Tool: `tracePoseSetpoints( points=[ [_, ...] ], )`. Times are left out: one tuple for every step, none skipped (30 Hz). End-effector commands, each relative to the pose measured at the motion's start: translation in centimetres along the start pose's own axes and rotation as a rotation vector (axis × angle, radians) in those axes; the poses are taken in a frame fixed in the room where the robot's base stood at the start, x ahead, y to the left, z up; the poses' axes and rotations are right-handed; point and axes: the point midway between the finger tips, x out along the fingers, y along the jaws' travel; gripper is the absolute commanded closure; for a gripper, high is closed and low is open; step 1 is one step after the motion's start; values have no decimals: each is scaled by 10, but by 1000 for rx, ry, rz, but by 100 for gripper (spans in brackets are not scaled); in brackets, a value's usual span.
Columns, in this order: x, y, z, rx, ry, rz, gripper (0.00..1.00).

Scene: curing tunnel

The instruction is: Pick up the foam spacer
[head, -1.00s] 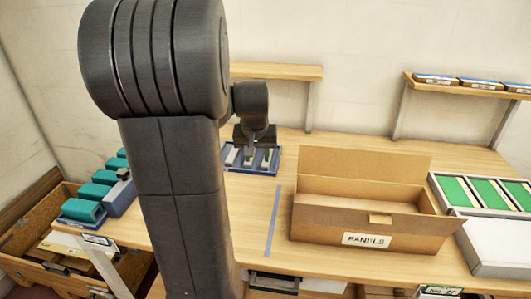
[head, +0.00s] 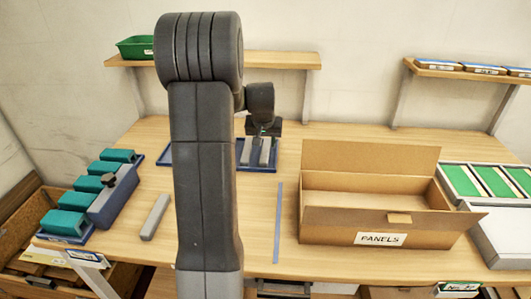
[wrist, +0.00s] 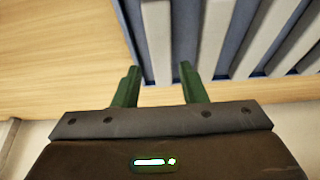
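Several grey bars (head: 265,151), which look like foam spacers, lie side by side in a blue tray (head: 256,172) behind the blue strip. My arm hides part of the tray. A single loose grey bar (head: 155,217) lies on the table left of my arm. My gripper (head: 264,134) is over the back of the tray; its fingers are hard to make out there. In the wrist view its two green fingers (wrist: 158,85) are apart. The end of one grey bar (wrist: 157,40) shows between them; I cannot tell whether they touch it.
An open cardboard box (head: 375,228) marked PANELS stands right of the blue strip (head: 278,222). Teal blocks (head: 88,184) sit on a blue base at the left. Shelves (head: 283,59) are on the back wall. Green panels (head: 461,181) lie at the right.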

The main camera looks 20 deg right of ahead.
Motion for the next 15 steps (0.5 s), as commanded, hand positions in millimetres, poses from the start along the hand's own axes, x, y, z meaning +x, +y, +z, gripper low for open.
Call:
tracePoseSetpoints(
  points=[
    [4,0,0,0,-2,0,62],
    [6,0,0,0,-3,0,62],
    [12,0,-1,0,-4,0,62],
    [16,0,-1,0,-4,0,62],
    [20,-1,-2,0,-4,0,62],
    [26,-1,-2,0,-5,1,62],
    [29,-1,-3,0,-5,1,62],
    [34,-1,-3,0,-4,1,62],
    [39,-1,-3,0,-4,1,62],
    [42,-1,-3,0,-4,1,62],
    [44,-1,-3,0,-3,1,62],
    [47,-1,-3,0,-3,0,62],
    [49,-1,-3,0,-2,0,62],
    [50,-1,-3,0,-2,0,62],
    [51,-1,-3,0,-1,0,62]
  ],
)
